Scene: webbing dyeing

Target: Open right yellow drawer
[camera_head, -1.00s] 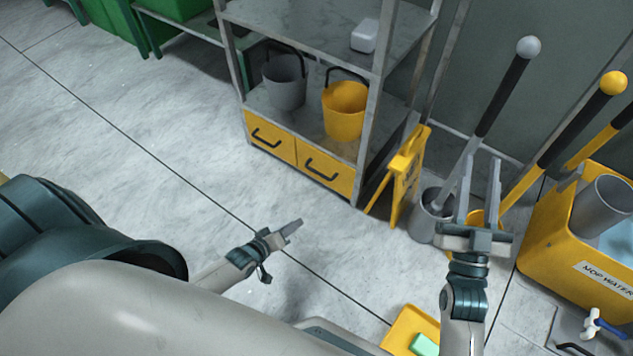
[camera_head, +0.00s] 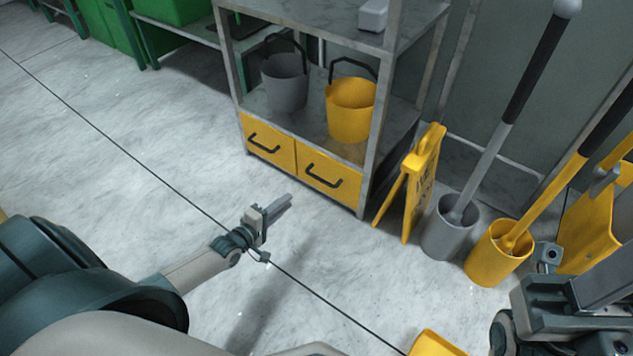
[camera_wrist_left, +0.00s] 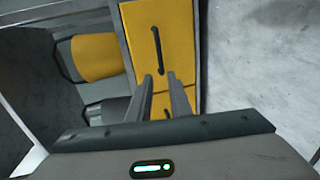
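The right yellow drawer (camera_head: 329,175) is closed in the bottom of the metal shelf, with a dark bar handle (camera_head: 325,178). The left yellow drawer (camera_head: 268,140) beside it is also closed. My left gripper (camera_head: 286,203) is in front of and below the drawers, apart from them and empty. In the left wrist view its two fingers (camera_wrist_left: 161,76) are parted, pointing toward the right drawer (camera_wrist_left: 177,30) and its handle (camera_wrist_left: 156,50). My right gripper (camera_head: 590,300) is at the lower right edge, partly cut off; its fingertips are not clearly visible.
A grey bucket (camera_head: 285,83) and a yellow bucket (camera_head: 350,108) stand on the shelf above the drawers. A yellow floor sign (camera_head: 422,180) stands right of the shelf. Grey (camera_head: 450,232) and yellow (camera_head: 497,254) holders with long handles stand further right. Floor before the drawers is clear.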

